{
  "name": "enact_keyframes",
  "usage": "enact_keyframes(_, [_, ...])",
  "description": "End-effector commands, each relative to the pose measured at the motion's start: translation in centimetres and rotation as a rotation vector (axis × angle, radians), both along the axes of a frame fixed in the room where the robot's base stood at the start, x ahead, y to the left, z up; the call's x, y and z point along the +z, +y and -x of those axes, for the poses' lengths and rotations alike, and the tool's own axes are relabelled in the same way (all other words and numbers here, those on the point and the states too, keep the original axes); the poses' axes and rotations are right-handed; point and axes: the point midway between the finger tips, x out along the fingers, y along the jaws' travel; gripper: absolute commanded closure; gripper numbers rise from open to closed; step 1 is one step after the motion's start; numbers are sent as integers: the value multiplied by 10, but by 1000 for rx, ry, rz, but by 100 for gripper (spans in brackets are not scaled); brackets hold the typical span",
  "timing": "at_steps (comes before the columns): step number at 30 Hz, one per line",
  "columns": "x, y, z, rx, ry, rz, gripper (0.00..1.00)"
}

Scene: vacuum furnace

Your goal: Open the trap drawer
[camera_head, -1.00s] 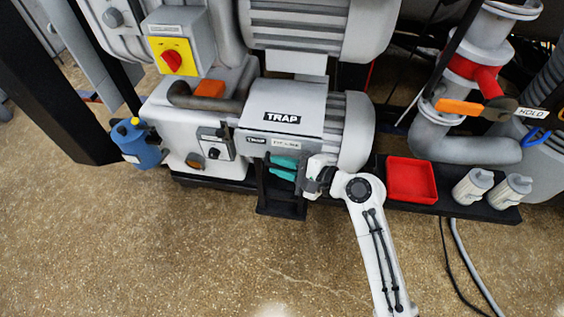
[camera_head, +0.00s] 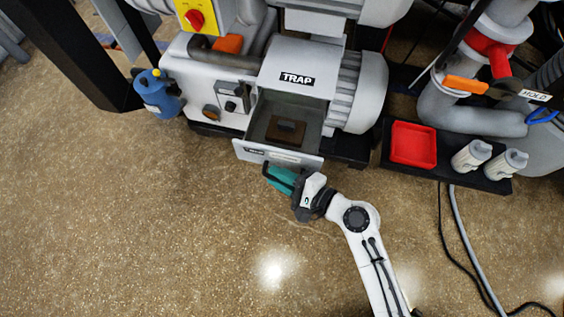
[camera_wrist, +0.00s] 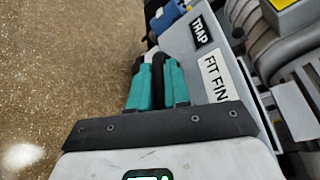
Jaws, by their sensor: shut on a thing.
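The trap drawer (camera_head: 297,158) stands pulled well out of the grey housing marked TRAP (camera_head: 315,62). Inside it lies a small dark brown block (camera_head: 286,131). My gripper (camera_head: 272,174), with teal fingers, is at the drawer's front. In the wrist view my gripper (camera_wrist: 158,72) is shut on the dark drawer handle (camera_wrist: 158,58), which shows between and above the fingers. The labelled drawer front (camera_wrist: 183,52) is just right of the fingers. The head view hides most of the handle behind the fingers.
A red tray (camera_head: 413,144) and two pale canisters (camera_head: 470,155) stand on a black shelf to the right. A blue bottle (camera_head: 158,95) is at the left. A cable and hose lie on the floor at right. The floor before the drawer is open.

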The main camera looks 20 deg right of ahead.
Motion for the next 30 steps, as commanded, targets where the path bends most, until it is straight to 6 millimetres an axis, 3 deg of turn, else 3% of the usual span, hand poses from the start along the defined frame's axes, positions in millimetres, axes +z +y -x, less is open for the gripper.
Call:
enact_keyframes(11, [-1,0,1,-3,1,3,100])
enact_keyframes(12, [-1,0,1,-3,1,2,79])
enact_keyframes(13, [-1,0,1,-3,1,2,77])
enact_keyframes(23, [0,-3,6,-2,1,1,77])
enact_keyframes(30, [8,-24,37,-3,3,1,77])
